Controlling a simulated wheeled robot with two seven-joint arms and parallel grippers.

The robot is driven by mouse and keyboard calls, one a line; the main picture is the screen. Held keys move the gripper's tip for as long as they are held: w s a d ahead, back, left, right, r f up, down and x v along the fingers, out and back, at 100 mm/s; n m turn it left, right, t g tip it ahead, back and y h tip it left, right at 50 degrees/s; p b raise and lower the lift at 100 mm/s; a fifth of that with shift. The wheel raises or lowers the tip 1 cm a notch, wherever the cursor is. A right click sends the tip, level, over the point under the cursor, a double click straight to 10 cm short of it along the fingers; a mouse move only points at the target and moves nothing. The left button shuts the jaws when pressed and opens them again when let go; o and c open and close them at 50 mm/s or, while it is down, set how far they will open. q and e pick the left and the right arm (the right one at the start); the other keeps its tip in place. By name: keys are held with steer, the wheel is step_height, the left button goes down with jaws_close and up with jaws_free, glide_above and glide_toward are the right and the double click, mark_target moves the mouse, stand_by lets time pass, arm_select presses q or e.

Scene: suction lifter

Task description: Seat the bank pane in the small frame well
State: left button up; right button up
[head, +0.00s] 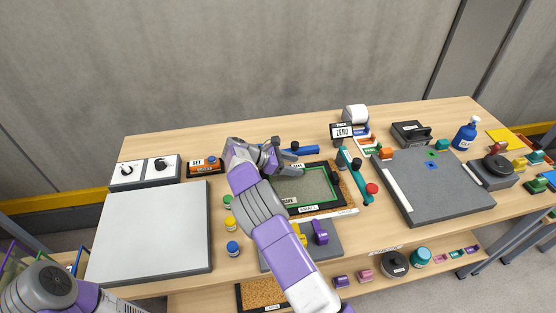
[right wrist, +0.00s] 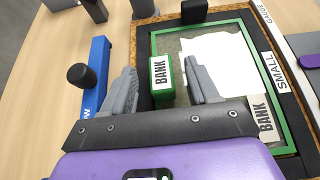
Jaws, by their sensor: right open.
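The bank pane (head: 300,190) is a clear, green-edged sheet with a BANK tag; it also shows in the right wrist view (right wrist: 222,60). It lies over the dark-edged, cork-bordered small frame (head: 340,207), which carries a SMALL label. I cannot tell whether the pane sits fully down in the well.
A blue bar with a black knob (head: 301,151) lies beside the frame. A teal bar with a red knob (head: 355,178) is on its right. A large grey board (head: 440,187) lies further right, a pale panel (head: 150,232) at left. Small coloured pots (head: 232,248) stand nearby.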

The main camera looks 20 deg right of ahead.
steer(key=p+v, duration=0.2)
steer(key=v, duration=0.8)
steer(key=shift+d, duration=0.1)
